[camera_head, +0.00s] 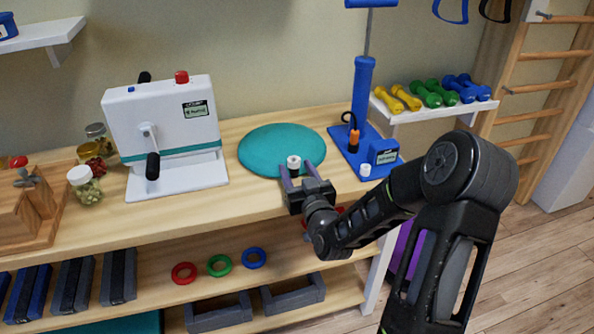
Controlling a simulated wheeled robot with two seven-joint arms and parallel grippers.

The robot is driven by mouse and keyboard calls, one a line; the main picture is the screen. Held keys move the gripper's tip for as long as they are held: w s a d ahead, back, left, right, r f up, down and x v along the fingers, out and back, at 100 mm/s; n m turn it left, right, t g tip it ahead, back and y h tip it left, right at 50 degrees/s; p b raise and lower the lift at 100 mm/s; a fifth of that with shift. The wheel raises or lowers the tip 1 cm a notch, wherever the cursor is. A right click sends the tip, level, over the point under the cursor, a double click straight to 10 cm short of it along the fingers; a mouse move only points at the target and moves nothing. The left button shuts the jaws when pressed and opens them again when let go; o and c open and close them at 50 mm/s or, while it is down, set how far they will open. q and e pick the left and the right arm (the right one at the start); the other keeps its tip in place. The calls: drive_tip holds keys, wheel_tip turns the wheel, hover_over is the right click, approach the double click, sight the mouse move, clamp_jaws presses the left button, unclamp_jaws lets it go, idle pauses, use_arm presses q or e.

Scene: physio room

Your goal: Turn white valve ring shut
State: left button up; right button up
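The white valve ring (293,161) stands near the front of the teal round cushion (262,145) on the bench. A dark opening shows in its top. My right gripper (297,169) reaches in from the right with its two fingers apart. The fingertips are on the near side of the ring, one toward its left and one toward its right. A gap shows between the fingers, and I cannot tell whether either one touches the ring. My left gripper is out of view.
A blue pump (361,120) with a small white knob stands to the right. A white cranked machine (165,130) and small jars (84,185) are to the left. Dumbbells lie on a side shelf (430,112). Coloured rings (219,265) lie on the lower shelf.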

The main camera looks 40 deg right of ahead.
clamp_jaws()
idle(0.3)
drive_tip(key=shift+w+a+f+m+g+h+b, duration=0.1)
drive_tip(key=shift+a+m+g+h+b, duration=0.15)
drive_tip(key=shift+h+b, duration=0.25)
drive_tip(key=shift+w+m+g+h+b, duration=0.1)
drive_tip(key=shift+m+g+h+b, duration=0.05)
drive_tip(key=shift+m+h+b, duration=0.35)
drive_tip(key=shift+a+m+g+h+b, duration=0.1)
drive_tip(key=shift+m+g+h+b, duration=0.3)
drive_tip(key=shift+m+h+b, duration=0.25)
drive_tip(key=shift+g+h, duration=0.3)
drive_tip(key=shift+h, duration=0.25)
